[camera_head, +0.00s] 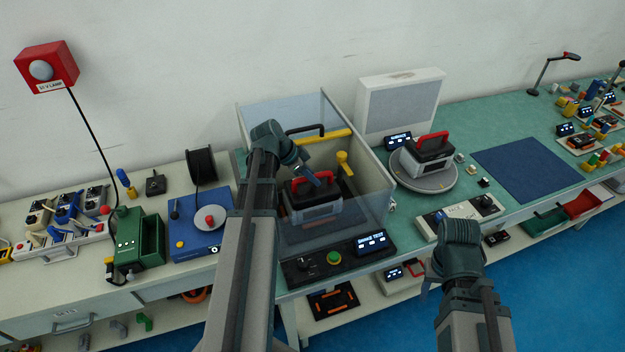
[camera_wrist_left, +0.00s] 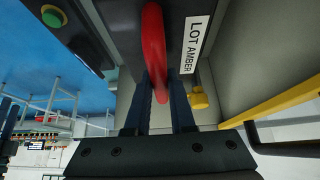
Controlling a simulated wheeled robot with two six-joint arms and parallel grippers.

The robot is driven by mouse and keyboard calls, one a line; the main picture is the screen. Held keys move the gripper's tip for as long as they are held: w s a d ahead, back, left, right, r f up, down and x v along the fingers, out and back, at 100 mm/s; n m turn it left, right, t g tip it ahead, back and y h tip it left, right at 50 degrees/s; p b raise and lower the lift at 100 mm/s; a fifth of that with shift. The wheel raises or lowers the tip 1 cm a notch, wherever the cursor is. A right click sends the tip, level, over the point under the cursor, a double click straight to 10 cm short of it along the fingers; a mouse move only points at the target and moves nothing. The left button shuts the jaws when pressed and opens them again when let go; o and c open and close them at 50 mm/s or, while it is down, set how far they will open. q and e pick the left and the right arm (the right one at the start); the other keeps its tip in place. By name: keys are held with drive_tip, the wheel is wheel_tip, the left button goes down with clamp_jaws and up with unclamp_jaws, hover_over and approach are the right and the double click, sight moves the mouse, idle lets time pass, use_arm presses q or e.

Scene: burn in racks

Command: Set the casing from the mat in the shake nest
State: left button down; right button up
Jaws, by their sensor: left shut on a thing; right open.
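A grey-and-black casing (camera_head: 314,208) with a red handle is inside the clear-walled shake tester, at the shake nest (camera_head: 350,190). My left gripper (camera_head: 312,180) is shut on its red handle. The left wrist view shows the handle (camera_wrist_left: 154,45) between my fingers and a "LOT AMBER" label (camera_wrist_left: 194,45) on the casing's top. I cannot tell whether the casing's underside rests fully in the nest. My right gripper (camera_head: 432,276) is open and empty in front of the bench; its fingers are mostly hidden. The blue mat (camera_head: 530,170) at the right is bare.
Clear panels (camera_head: 370,150) and a yellow bar (camera_head: 325,140) surround the nest. A second casing (camera_head: 428,155) with a red handle stands on a round plate (camera_head: 445,182) to the right. The shake test panel (camera_head: 338,258) with a green button is in front.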

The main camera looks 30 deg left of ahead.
use_arm(q)
drive_tip(key=shift+f, duration=0.1)
drive_tip(key=c, duration=0.8)
unclamp_jaws()
drive_tip(key=shift+o, duration=0.2)
drive_tip(key=shift+r, duration=0.3)
drive_tip(key=p+v, duration=0.9)
drive_tip(key=v, duration=0.1)
drive_tip(key=shift+s+r, duration=0.1)
drive_tip(key=shift+r, duration=0.05)
drive_tip(key=shift+s+a+r+p, duration=0.35)
drive_tip(key=shift+r+p, duration=0.2)
drive_tip(key=shift+p, duration=0.05)
